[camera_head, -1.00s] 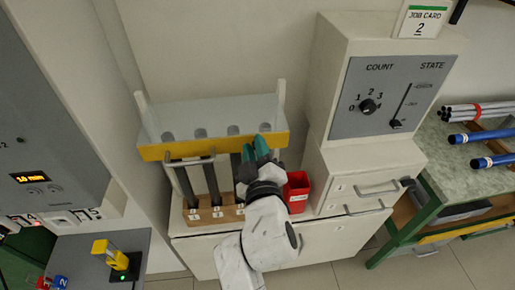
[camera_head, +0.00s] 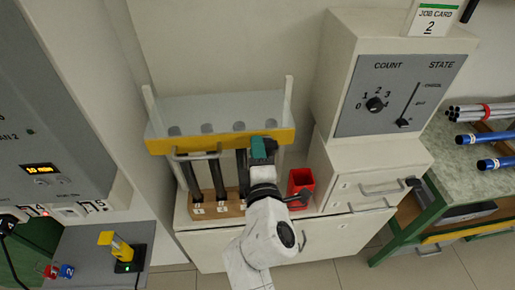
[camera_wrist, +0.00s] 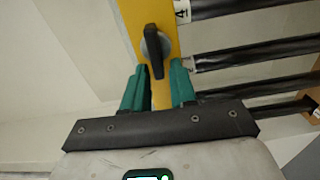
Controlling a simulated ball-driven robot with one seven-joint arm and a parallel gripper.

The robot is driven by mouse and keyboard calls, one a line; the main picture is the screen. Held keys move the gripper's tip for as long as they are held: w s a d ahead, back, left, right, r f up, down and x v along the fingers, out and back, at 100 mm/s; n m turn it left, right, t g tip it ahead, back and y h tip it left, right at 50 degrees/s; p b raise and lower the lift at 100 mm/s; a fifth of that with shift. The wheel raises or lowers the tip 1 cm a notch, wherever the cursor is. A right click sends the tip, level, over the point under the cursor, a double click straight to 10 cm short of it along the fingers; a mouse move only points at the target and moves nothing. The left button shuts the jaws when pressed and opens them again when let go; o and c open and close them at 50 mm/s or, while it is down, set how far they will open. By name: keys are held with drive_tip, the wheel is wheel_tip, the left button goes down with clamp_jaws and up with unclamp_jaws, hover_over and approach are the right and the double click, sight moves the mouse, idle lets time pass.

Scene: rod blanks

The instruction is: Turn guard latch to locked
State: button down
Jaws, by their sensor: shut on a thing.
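The guard is a clear panel with a yellow front bar (camera_head: 215,143) across the top of the rod rack. The guard latch (camera_wrist: 153,50) is a black lever on a round grey pivot on the yellow bar in the wrist view. It lies nearly along the bar, slightly tilted, its free end towards my gripper. My gripper (camera_wrist: 160,70) has teal fingers on either side of the latch's free end and is shut on it. In the head view my gripper (camera_head: 263,146) is at the right end of the bar and hides the latch.
Dark rods (camera_head: 216,178) stand in a numbered wooden block (camera_head: 220,209) below the bar. A grey handle (camera_head: 196,155) hangs under it. A red bin (camera_head: 300,187) stands close right of my arm. A cabinet with a count dial (camera_head: 375,104) is farther right.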

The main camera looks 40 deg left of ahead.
drive_tip(key=shift+f+n, duration=0.2)
drive_tip(key=shift+n, duration=0.1)
idle(0.4)
drive_tip(key=c, duration=1.2)
unclamp_jaws()
drive_tip(key=shift+s+d, duration=0.1)
drive_tip(key=shift+d, duration=0.05)
drive_tip(key=p+v, duration=0.3)
drive_tip(key=v, duration=0.7)
drive_tip(key=shift+s+d, duration=0.15)
drive_tip(key=shift+s, duration=0.1)
